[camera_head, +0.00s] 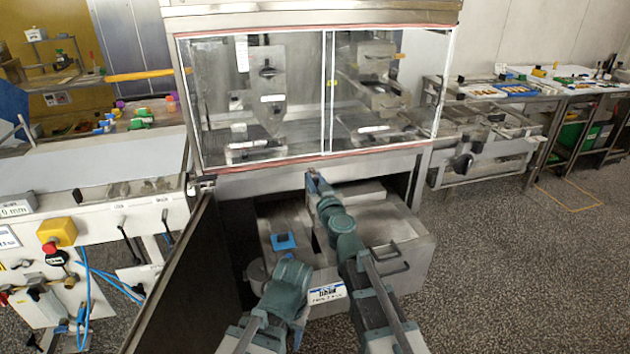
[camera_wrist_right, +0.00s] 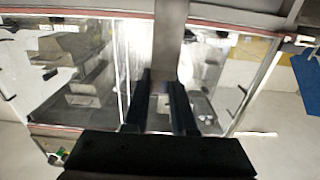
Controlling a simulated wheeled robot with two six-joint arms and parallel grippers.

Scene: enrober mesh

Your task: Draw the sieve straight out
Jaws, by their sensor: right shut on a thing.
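My right gripper (camera_head: 312,178) reaches to the metal front just under the glass of the enrober cabinet (camera_head: 290,180). In the right wrist view its two dark fingers (camera_wrist_right: 160,105) are shut on a flat grey metal strip (camera_wrist_right: 170,45). The strip runs away from the fingers towards the cabinet, and I take it for part of the sieve. The sieve's mesh does not show, and the rest of it cannot be made out.
A dark door (camera_head: 175,285) stands open at the left of the lower bay. A side table (camera_head: 500,120) stands at right. The floor (camera_head: 530,270) at right is clear.

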